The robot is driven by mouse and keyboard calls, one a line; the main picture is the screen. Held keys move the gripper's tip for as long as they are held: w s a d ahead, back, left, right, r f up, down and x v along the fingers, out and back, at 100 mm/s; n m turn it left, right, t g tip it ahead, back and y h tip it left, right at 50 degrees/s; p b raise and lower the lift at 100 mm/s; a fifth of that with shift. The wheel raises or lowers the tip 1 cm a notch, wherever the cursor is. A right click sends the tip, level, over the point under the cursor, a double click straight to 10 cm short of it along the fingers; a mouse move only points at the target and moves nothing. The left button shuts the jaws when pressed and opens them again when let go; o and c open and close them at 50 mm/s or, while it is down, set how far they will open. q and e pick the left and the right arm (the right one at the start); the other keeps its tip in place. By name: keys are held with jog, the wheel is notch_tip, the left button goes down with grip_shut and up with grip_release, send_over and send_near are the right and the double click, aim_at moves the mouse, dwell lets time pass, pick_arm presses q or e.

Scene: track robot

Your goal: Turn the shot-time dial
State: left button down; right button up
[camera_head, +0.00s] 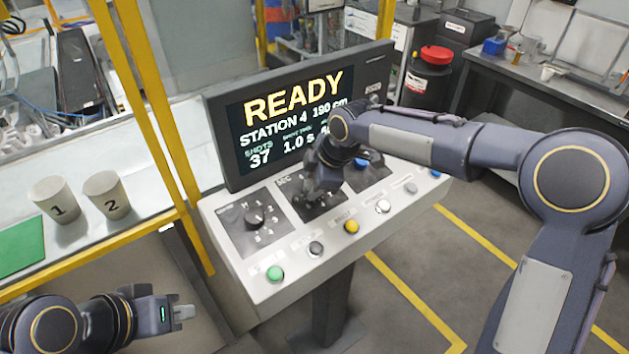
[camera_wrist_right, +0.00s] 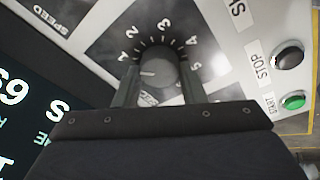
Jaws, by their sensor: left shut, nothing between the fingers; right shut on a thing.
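The shot-time dial (camera_wrist_right: 158,68) is a dark round knob in the right wrist view, with numbers 1 to 5 around it. Its white mark points left, towards the 1 side. My right gripper (camera_wrist_right: 160,88) is shut on this dial, one finger on each side. In the head view my right gripper (camera_head: 316,194) reaches down onto the middle dial plate and hides most of the knob. The screen (camera_head: 295,120) reads READY, STATION 4, shots 37 and 1.0 s. My left gripper (camera_head: 184,312) is shut and empty at the lower left, apart from the console.
Another dial (camera_head: 254,218) sits left on the console (camera_head: 225,235). Green (camera_head: 275,273), dark (camera_head: 316,248), yellow (camera_head: 351,226) and white (camera_head: 383,206) buttons line its front. Cups 1 (camera_head: 56,199) and 2 (camera_head: 107,195) stand behind a yellow frame (camera_head: 165,120).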

jog(key=o, duration=1)
jog(key=b+v, duration=0.1)
jog(key=v, duration=0.7)
